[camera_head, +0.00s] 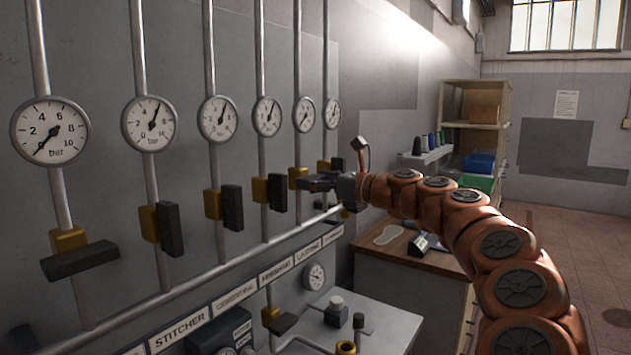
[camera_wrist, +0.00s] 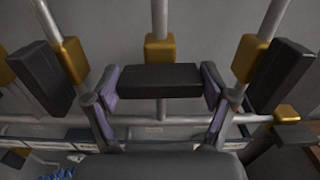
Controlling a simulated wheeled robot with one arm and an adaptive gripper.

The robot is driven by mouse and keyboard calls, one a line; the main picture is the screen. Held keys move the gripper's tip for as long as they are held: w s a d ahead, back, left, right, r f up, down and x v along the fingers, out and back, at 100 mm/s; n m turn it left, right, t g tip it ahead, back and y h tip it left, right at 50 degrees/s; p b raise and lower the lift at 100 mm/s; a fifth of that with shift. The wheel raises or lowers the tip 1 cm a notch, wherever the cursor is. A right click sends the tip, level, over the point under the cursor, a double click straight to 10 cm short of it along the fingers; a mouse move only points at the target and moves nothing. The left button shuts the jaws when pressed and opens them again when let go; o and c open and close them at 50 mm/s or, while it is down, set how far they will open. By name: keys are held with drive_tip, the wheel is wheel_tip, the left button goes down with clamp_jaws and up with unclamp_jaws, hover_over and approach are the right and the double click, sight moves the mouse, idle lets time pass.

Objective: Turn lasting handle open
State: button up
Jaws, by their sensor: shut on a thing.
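The lasting valve has a black handle (camera_wrist: 160,80) on a brass body (camera_wrist: 159,48), seen in the middle of the wrist view. The handle lies level, across its vertical pipe. My gripper (camera_wrist: 161,88) is shut on the handle, one finger at each end. In the head view my gripper (camera_head: 318,182) reaches the fifth pipe from the left, at its brass body (camera_head: 297,177), and largely covers the handle. The LASTING label (camera_head: 307,250) is on the strip below. The gauge (camera_head: 304,113) above this valve is small, and its needle is hard to read.
Neighbouring black handles (camera_wrist: 40,77) and (camera_wrist: 282,75) stand close on both sides, turned roughly along their pipes. The leftmost handle (camera_head: 80,260) lies across its pipe. A lower horizontal pipe (camera_head: 225,268) runs beneath. A wooden bench (camera_head: 395,255) and a shelf (camera_head: 475,100) stand behind my arm.

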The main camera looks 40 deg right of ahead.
drive_tip(key=n+b, duration=0.2)
drive_tip(key=n, duration=0.3)
drive_tip(key=shift+a+f, duration=0.1)
drive_tip(key=shift+f, duration=0.05)
drive_tip(key=n+b, duration=0.3)
drive_tip(key=n, duration=0.1)
drive_tip(key=n+b, duration=0.3)
drive_tip(key=n, duration=0.1)
drive_tip(key=shift+a+f+n, duration=0.1)
drive_tip(key=shift+f+n, duration=0.05)
drive_tip(key=shift+n, duration=0.25)
drive_tip(key=n+b, duration=0.2)
drive_tip(key=shift+n, duration=0.4)
drive_tip(key=shift+n+b, duration=0.4)
drive_tip(key=shift+n, duration=0.1)
drive_tip(key=o, duration=1)
